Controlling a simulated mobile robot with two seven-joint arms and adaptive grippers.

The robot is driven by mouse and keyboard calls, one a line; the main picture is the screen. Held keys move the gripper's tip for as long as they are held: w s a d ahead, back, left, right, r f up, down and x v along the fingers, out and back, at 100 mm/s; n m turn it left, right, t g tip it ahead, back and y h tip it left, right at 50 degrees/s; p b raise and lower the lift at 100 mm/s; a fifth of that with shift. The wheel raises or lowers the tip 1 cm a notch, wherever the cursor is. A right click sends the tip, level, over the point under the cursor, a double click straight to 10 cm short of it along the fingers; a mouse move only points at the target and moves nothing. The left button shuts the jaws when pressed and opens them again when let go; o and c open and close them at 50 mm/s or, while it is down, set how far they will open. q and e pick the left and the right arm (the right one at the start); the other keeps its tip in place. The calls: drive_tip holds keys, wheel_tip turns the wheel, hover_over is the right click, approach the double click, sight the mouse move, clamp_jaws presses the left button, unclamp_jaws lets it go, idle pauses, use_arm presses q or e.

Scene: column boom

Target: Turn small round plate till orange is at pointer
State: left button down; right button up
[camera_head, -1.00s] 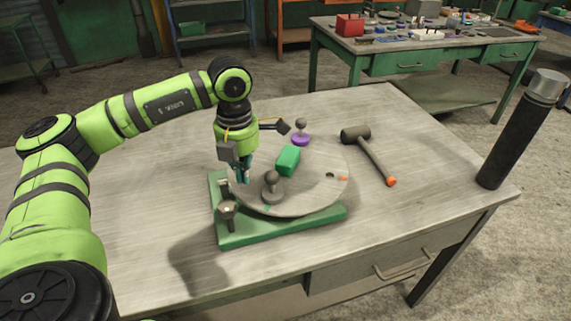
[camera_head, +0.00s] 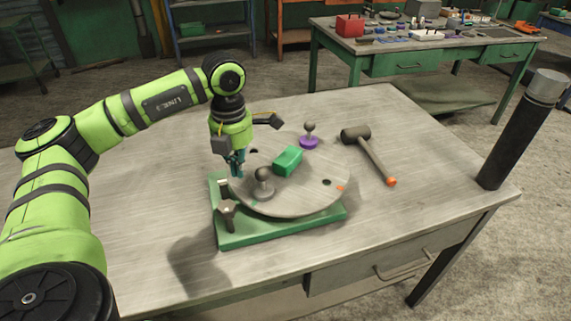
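The small round grey plate (camera_head: 300,203) lies flat on a green base (camera_head: 285,232). Its orange mark (camera_head: 340,188) is at the right front rim, beside a dark hole. A green mark is at the front left rim. The plate bears a green block (camera_head: 288,161), a grey ball knob (camera_head: 263,184) and a knob with a purple foot (camera_head: 309,141). A dark metal bracket (camera_head: 227,212), possibly the pointer, stands at the base's left front corner. My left gripper (camera_head: 237,173) points down at the plate's left rim; its teal fingertips look close together, but any grip is unclear. My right gripper is out of view.
A hammer (camera_head: 368,155) with an orange handle end lies right of the plate. A dark upright cylinder (camera_head: 522,130) stands at the table's right corner. The grey table (camera_head: 430,200) is clear between them and along its front.

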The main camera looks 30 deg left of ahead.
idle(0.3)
use_arm(q)
drive_tip(key=shift+w+a, duration=0.5)
drive_tip(key=shift+a, duration=0.25)
drive_tip(key=shift+w+a, duration=0.6)
drive_tip(key=shift+a, duration=0.05)
drive_tip(key=shift+w+a+p, duration=0.45)
drive_tip(key=shift+w+a, duration=0.1)
drive_tip(key=shift+w, duration=0.1)
idle(0.3)
